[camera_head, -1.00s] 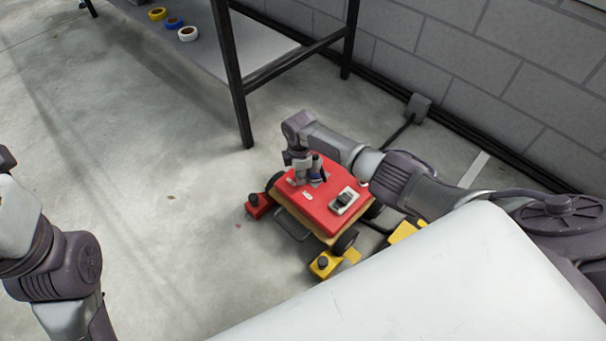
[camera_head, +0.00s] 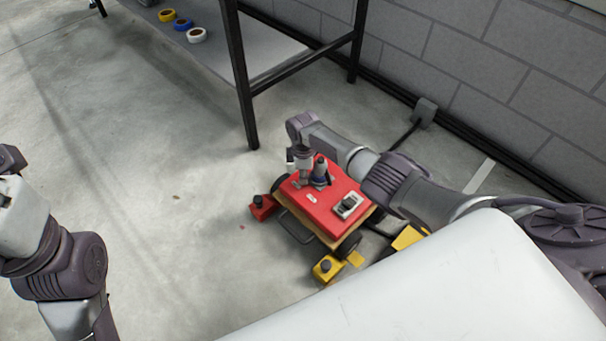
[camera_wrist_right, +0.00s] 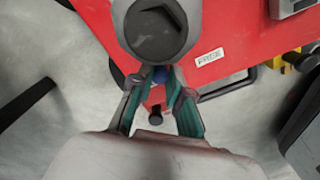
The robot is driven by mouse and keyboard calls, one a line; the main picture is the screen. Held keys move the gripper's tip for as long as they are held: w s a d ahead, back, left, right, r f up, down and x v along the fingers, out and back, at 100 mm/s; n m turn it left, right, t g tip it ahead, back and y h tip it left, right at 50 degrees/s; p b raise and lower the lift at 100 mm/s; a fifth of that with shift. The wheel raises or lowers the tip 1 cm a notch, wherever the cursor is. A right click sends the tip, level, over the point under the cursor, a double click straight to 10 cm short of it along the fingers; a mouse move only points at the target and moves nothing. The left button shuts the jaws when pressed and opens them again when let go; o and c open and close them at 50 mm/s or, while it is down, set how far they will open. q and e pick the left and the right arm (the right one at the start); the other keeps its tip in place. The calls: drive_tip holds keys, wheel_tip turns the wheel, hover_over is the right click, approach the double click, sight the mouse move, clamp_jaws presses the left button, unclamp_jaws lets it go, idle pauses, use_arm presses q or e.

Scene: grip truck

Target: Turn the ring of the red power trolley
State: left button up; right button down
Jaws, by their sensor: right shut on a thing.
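The red power trolley (camera_head: 324,207) stands on the floor with a dark-capped upright post (camera_head: 320,166) on its red top. A blue ring (camera_head: 321,182) sits low around this post. My right gripper (camera_head: 308,181) reaches down beside the post, on its left. In the right wrist view, the post's round grey cap (camera_wrist_right: 155,32) is close to the camera and hides most of the ring. The teal-padded fingers of the right gripper (camera_wrist_right: 160,77) come together below the cap, shut on the ring, of which a blue bit (camera_wrist_right: 160,76) shows. My left arm is at the left edge; its gripper is out of view.
A grey switch box (camera_head: 347,206) is on the trolley's top. A red block (camera_head: 263,207) and a yellow block (camera_head: 326,268) stand at its corners. A dark-legged table (camera_head: 240,80) and a block wall (camera_head: 470,60) are behind. The floor at left is clear.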

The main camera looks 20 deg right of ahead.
drive_tip(key=c, duration=1.1)
unclamp_jaws()
drive_tip(key=shift+r, duration=0.1)
drive_tip(key=shift+r, duration=0.25)
wheel_tip(320, 180, up, 12)
drive_tip(key=shift+f, duration=0.25)
